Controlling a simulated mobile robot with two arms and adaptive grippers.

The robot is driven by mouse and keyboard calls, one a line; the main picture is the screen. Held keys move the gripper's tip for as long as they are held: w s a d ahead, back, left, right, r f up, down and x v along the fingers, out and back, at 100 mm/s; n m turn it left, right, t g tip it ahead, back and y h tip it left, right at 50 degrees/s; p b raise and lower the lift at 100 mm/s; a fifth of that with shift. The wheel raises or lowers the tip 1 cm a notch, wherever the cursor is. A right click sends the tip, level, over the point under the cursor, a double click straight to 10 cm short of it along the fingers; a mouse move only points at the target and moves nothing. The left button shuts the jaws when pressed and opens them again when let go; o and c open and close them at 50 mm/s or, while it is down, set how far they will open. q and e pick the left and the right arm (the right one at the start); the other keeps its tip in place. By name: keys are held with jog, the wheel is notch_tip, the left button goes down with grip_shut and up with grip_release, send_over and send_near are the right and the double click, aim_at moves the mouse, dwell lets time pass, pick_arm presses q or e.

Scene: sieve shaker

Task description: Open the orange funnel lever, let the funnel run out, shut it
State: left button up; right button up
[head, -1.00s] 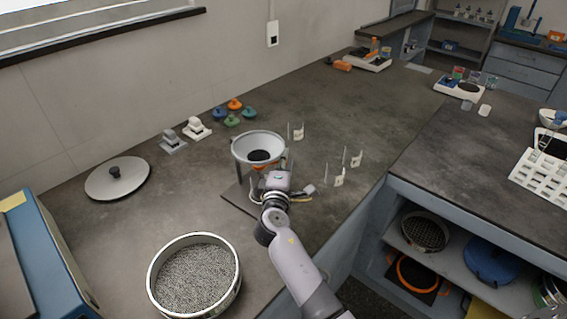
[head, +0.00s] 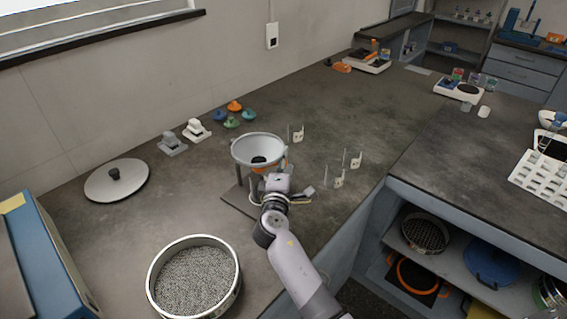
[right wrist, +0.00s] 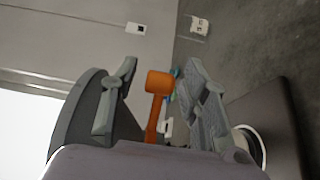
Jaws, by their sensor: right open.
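The funnel (head: 245,151) is a pale, wide bowl on a stand over a dark base plate (head: 236,200). A small dark patch of material shows low inside it. My right gripper (head: 278,182) is in front of the funnel and hides its outlet and part of the stand. In the right wrist view the orange lever (right wrist: 158,84) stands between the two spread fingers of my right gripper (right wrist: 158,92). A gap shows on the side of the right-hand finger; contact with the left-hand one is not visible. A white round vessel (right wrist: 250,142) is on the plate. My left gripper is out of view.
A sieve filled with grey grains (head: 195,282) stands at the front left, and a round lid (head: 117,179) lies behind it. Small clear-sided holders (head: 339,178) stand right of the funnel.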

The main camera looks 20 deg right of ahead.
jog(key=v, duration=1.2)
jog(key=shift+f, duration=0.1)
